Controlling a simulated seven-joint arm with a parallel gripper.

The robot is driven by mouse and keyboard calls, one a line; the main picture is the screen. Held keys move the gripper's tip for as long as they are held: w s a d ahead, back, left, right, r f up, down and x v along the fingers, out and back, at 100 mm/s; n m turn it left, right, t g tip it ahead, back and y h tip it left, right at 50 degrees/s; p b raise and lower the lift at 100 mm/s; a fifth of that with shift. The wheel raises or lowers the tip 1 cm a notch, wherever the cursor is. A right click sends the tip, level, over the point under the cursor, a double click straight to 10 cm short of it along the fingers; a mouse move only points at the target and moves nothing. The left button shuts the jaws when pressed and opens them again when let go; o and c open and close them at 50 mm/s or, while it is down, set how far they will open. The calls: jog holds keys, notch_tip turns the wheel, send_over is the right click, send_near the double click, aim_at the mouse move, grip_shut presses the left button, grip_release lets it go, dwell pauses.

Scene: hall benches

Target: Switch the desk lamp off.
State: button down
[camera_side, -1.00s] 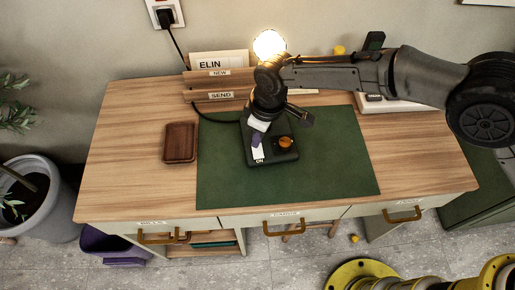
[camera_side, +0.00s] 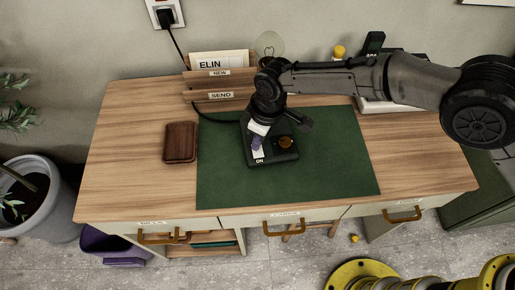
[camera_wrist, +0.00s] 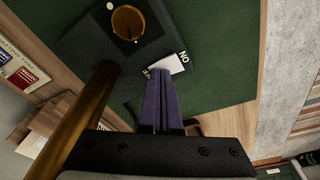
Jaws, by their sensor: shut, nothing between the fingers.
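The desk lamp's black base (camera_side: 287,155) stands on the green desk mat. It has a white rocker switch (camera_side: 260,153) marked ON at its near end, and an amber knob (camera_side: 286,142). The lamp's clear bulb (camera_side: 269,46) is dark. My gripper (camera_side: 257,143) is shut and empty, its purple fingertips pointing down at the switch. In the wrist view the fingertips (camera_wrist: 160,75) meet or nearly meet the white switch (camera_wrist: 168,64); contact is unclear. The amber knob (camera_wrist: 128,22) is clear of them. My arm hides part of the lamp.
A brass tube (camera_wrist: 83,110) runs close beside the fingers in the wrist view. The mat's front is clear.

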notch_tip(320, 180, up, 7)
dwell(0.9)
dwell(0.5)
